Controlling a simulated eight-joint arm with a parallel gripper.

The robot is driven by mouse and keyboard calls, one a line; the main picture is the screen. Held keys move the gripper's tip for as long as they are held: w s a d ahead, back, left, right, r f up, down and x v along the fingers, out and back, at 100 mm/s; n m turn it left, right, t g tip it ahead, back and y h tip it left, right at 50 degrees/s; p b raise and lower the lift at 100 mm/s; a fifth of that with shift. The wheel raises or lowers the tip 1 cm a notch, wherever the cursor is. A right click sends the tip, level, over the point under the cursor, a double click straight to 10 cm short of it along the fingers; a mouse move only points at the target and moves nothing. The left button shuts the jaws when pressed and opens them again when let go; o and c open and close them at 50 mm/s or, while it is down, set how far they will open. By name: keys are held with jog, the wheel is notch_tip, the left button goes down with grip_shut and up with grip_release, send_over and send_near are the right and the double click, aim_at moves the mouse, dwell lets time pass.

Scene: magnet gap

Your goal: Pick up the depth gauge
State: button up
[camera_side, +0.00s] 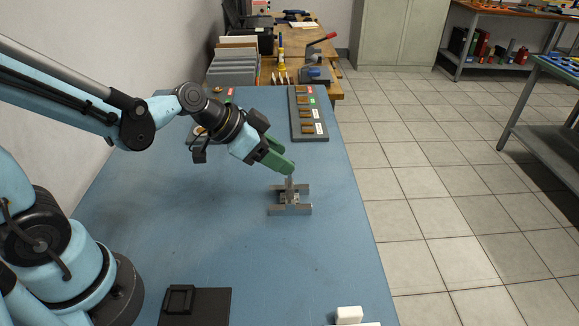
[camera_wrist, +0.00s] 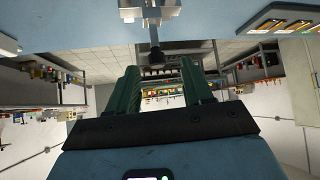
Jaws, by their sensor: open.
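A grey metal fixture with two raised sides (camera_side: 303,209) stands on the blue bench. A thin upright piece, which looks like the depth gauge (camera_side: 290,184), rises from its middle; its exact shape is too small to tell. In the wrist view the fixture (camera_wrist: 168,11) is at the top edge, and the gauge's dark end (camera_wrist: 156,54) points from it toward the space between my fingers. My gripper (camera_side: 289,169) has green fingers and is tilted down just above the gauge. In the wrist view my gripper (camera_wrist: 161,75) is open, with nothing between its fingers.
A grey board with labelled brown blocks (camera_side: 309,118) lies behind the fixture. A black tray (camera_side: 203,306) and a white block (camera_side: 349,315) are at the front. Grey file racks (camera_side: 232,66) stand past the bench's far end. The bench around the fixture is clear.

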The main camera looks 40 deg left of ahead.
aim_at(290, 190)
jog(key=shift+x, duration=1.45)
jog(key=shift+d+x, duration=0.2)
jog(key=shift+x, duration=0.9)
jog(key=shift+r, duration=0.15)
grip_shut()
